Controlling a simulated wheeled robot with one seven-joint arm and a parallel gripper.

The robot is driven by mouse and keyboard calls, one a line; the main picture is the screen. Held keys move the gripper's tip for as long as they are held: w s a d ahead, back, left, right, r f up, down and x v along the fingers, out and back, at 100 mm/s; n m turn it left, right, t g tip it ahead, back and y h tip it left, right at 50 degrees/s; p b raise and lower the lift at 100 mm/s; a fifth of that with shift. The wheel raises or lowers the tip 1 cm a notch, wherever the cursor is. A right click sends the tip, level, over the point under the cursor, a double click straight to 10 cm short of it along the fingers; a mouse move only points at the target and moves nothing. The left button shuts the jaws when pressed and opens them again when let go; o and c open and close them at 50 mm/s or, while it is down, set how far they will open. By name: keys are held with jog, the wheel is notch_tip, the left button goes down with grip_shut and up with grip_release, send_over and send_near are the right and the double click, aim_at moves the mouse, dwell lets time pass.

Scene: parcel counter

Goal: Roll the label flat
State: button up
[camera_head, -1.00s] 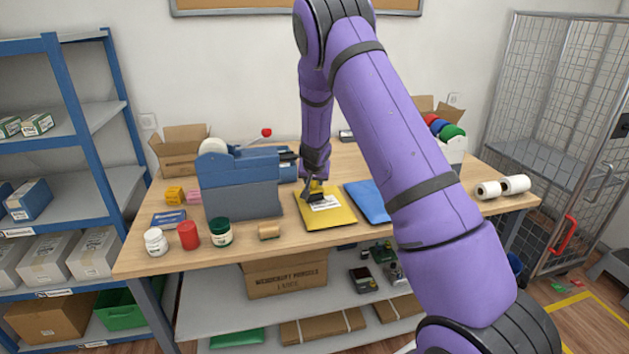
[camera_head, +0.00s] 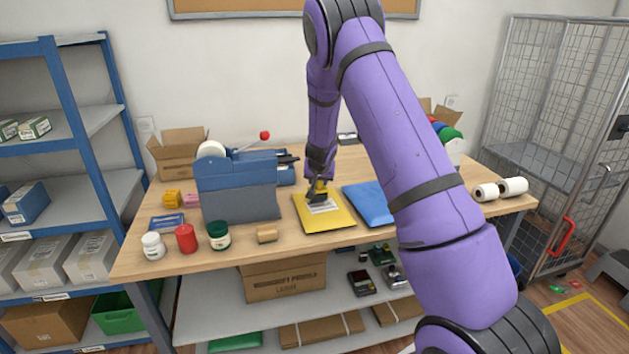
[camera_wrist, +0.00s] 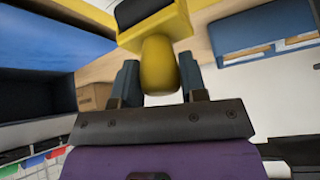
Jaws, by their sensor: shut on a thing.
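A yellow padded envelope (camera_head: 325,222) lies flat on the counter, with a white label (camera_head: 322,208) on its upper face. My gripper (camera_head: 320,183) is above the envelope, shut on the yellow handle of a roller with a black head (camera_head: 317,197). In the wrist view, the roller's yellow handle (camera_wrist: 158,65) sits between the two dark fingers, with its black head at the top edge. In the head view the roller head is at the label's far edge and covers part of it. I cannot tell whether it touches or how flat the label lies.
A blue envelope (camera_head: 368,204) lies right of the yellow one. A blue-grey dispenser (camera_head: 240,190) stands to the left. A small tan block (camera_head: 267,233) and several jars (camera_head: 218,236) are along the front left. White rolls (camera_head: 513,187) lie at the right.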

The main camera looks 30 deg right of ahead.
jog(key=shift+s+d, duration=0.15)
jog(key=shift+d, duration=0.75)
jog(key=shift+s+d, duration=0.15)
jog(key=shift+d, duration=0.75)
jog(key=shift+f, duration=0.25)
jog(key=shift+s+f, duration=0.1)
jog(key=shift+s, duration=0.15)
jog(key=shift+s+a, duration=0.2)
jog(key=shift+s, duration=0.5)
jog(key=shift+s+f, duration=0.1)
jog(key=shift+s+a, duration=0.2)
jog(key=shift+s, duration=0.6)
jog(key=shift+s, duration=0.1)
